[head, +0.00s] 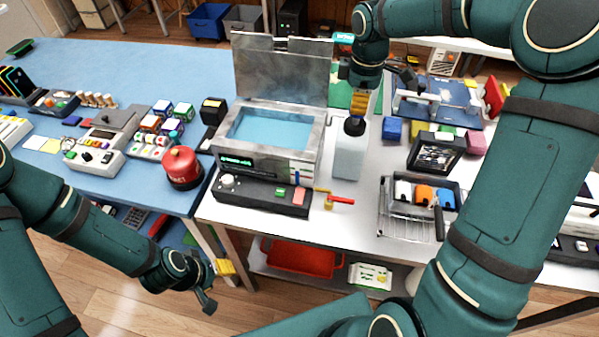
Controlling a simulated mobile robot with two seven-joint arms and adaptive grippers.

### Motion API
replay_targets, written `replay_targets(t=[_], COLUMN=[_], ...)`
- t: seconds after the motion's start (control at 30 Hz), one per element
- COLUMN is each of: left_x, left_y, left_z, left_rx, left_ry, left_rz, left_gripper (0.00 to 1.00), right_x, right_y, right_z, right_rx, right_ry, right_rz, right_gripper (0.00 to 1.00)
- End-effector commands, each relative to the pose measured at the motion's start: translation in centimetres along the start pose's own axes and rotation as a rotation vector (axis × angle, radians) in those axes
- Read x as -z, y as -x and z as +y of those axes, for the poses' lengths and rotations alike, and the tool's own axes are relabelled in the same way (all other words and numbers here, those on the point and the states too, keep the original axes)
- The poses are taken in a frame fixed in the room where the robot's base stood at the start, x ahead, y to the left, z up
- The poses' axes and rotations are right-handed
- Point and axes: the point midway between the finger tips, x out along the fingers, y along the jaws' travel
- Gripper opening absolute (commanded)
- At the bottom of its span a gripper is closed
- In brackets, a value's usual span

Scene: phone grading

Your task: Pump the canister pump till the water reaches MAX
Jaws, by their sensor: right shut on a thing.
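A whitish canister (349,156) with a black pump top (354,126) stands upright on the white table, just right of a silver tank. My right gripper (358,112) comes down from above and is shut on the black pump top; its fingers hide part of it. The tank (313,137) has its lid raised, and light blue water (268,131) shows inside. I cannot make out a MAX mark or the exact water level. My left gripper (216,283) is open and empty, low in front of the tables.
A black control panel (262,195) and a red-handled valve (340,200) lie in front of the tank. A wire rack (388,222) with phones is at right.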

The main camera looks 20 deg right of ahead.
Motion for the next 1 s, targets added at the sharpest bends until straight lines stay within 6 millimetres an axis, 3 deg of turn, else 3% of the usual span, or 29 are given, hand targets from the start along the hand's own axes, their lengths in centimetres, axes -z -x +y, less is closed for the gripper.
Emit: replay_targets(t=[0.7, 1.0], left_x=[-0.1, -0.1], left_y=[-1.3, -1.2], left_z=[-0.5, -0.4], left_rx=[0.000, -0.001], left_ry=[0.000, -0.005], left_rz=[0.000, -0.001], left_gripper=[0.47, 0.47], right_x=[0.0, 0.0], right_y=[-2.5, -2.4], right_z=[-0.1, -0.1], right_rx=[0.004, 0.004], right_ry=[0.000, 0.000], right_rz=[-0.002, -0.002], right_gripper=[0.00, 0.00])
